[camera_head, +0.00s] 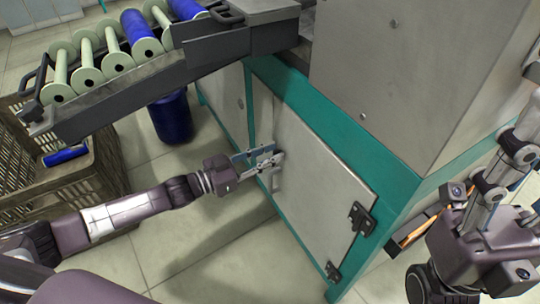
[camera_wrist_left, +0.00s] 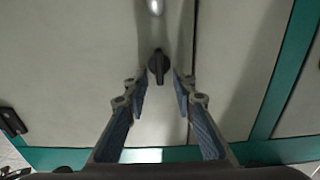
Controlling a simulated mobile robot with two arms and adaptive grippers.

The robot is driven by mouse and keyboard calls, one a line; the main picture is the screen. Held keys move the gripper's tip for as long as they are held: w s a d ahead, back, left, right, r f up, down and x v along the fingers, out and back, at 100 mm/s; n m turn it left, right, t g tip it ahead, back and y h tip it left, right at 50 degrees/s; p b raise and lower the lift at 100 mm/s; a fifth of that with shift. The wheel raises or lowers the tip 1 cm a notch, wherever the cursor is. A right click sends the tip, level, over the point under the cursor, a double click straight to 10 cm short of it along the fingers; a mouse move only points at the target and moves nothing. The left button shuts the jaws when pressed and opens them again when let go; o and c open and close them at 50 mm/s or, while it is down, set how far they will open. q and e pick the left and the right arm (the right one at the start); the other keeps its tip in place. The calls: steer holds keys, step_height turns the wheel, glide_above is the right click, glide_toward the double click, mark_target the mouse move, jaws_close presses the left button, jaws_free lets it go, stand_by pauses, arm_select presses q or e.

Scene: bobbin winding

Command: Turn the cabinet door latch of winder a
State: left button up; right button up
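The cabinet door (camera_head: 325,195) of the winder is a pale grey panel in a teal frame, and it looks closed. Its latch (camera_wrist_left: 158,66) is a small black knob, upright in the left wrist view. In the head view my gripper hides the latch. My left gripper (camera_head: 265,164) is at the door's left edge. In the left wrist view the left gripper (camera_wrist_left: 161,92) is open, with one blue-padded finger on each side of the latch line. The latch shows between and just past the fingertips; contact cannot be told.
A sloped dark rack (camera_head: 165,85) with pale and blue bobbins juts out at the upper left. A brown crate (camera_head: 95,185) stands below it, near my left arm. A blue spool (camera_head: 172,118) stands under the rack. Black hinges (camera_head: 361,218) sit on the door's right side. Tiled floor before the door is clear.

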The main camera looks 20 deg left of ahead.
arm_select(q)
jaws_close()
